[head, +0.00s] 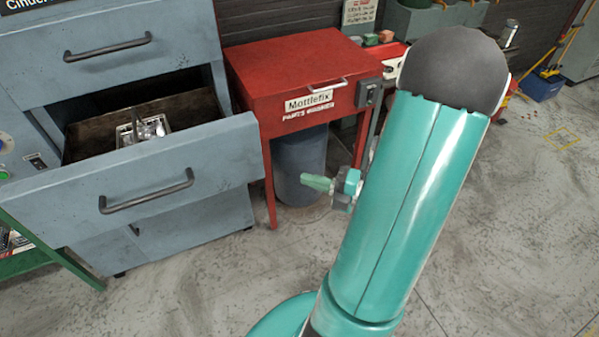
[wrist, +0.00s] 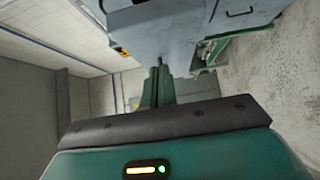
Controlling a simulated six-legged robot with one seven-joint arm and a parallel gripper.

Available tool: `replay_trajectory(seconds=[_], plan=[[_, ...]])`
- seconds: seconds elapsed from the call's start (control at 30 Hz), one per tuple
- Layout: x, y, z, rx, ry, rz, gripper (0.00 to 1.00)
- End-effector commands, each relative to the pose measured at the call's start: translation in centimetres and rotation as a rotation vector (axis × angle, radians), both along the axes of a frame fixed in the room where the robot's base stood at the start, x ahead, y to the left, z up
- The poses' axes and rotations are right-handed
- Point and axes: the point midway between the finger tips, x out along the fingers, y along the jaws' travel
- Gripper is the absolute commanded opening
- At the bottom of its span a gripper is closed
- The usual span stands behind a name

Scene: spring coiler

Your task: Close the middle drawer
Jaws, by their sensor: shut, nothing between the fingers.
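The middle drawer (head: 150,185) of a blue-grey cabinet (head: 110,45) is pulled well open in the head view. Its dark bar handle (head: 147,192) is on the front panel, and a silvery tray with small metal parts (head: 143,130) is inside. My gripper (head: 305,181) is right of the drawer front, clear of it, with its fingers pointing left. The fingers are shut and empty. In the wrist view my gripper fingers (wrist: 159,75) stand together, and blue-grey panels of the cabinet (wrist: 165,30) show beyond, with a handle (wrist: 240,13).
A red parts washer (head: 290,75) stands right of the cabinet, with a grey bin (head: 299,165) under it. A green stand (head: 28,262) is at the lower left. Concrete floor (head: 230,285) in front of the cabinet is clear.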

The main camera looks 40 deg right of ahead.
Motion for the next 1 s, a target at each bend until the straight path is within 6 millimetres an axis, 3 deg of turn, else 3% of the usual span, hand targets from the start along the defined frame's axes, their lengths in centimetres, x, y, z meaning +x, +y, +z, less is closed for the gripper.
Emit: replay_trajectory(seconds=[0.47,0.6,0.77,1.0], plan=[[8.2,4.4,0.0,-0.002,-0.001,0.009,0.00],[10.3,3.5,0.0,-0.005,-0.001,0.005,0.00],[11.5,3.1,0.0,-0.003,0.000,0.004,0.00],[11.6,3.0,0.0,-0.003,0.000,0.003,0.00]])
